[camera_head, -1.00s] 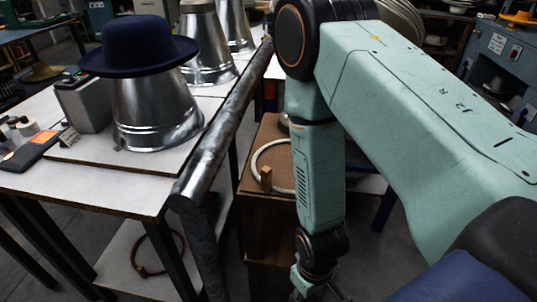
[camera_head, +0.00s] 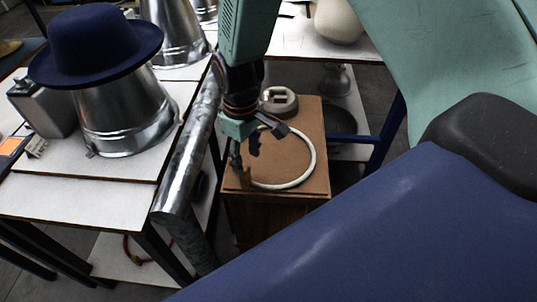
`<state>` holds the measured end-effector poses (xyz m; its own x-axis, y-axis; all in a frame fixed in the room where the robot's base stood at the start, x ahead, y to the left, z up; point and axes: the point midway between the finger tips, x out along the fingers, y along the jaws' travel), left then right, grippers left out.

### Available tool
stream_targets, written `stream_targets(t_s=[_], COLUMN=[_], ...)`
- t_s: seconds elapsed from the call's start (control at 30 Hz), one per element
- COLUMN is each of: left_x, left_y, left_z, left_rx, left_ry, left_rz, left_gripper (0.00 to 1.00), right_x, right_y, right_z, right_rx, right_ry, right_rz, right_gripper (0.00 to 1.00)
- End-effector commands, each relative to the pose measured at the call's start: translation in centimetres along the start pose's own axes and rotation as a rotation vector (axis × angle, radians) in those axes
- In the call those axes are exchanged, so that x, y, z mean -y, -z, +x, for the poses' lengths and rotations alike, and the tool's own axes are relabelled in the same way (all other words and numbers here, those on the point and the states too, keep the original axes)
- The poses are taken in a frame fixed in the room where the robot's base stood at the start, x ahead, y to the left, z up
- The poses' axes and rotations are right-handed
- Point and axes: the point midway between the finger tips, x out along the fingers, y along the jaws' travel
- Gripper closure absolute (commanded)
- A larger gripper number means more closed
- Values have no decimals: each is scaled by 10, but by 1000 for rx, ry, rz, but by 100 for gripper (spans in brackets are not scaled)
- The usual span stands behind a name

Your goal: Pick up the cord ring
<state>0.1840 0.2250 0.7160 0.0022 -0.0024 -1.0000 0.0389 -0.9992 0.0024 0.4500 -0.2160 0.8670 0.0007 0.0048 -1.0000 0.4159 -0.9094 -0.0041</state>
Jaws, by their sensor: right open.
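A pale cord ring (camera_head: 314,158) lies flat on the brown top of a small wooden stand (camera_head: 309,116). My right gripper (camera_head: 246,160) points down over the left part of the ring, close to the block. Its fingers are apart with nothing seen between them, and they hide part of the ring's left side. I cannot tell whether a fingertip touches the ring. My left gripper is not in view.
A grey round piece (camera_head: 278,100) sits at the back of the stand. A thick metal pipe (camera_head: 187,160) runs close along the stand's left side. Left of it, a table (camera_head: 75,206) bears a metal cone (camera_head: 125,115) under a navy hat (camera_head: 95,42). A red ring (camera_head: 130,250) lies below.

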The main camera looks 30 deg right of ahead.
Motion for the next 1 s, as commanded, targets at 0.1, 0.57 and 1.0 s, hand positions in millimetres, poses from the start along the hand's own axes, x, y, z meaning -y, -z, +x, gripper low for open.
stream_targets(t_s=[0.1,0.57,1.0], left_x=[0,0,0], left_y=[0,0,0], left_z=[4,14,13], left_rx=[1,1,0], left_ry=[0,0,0], left_rz=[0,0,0], left_gripper=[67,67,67], right_x=[0,-4,-5], right_y=[-4,-6,-3], right_z=[15,64,64], right_rx=[2,-1,-1], right_ry=[1,0,0], right_rz=[0,1,1], right_gripper=[53,53,73])
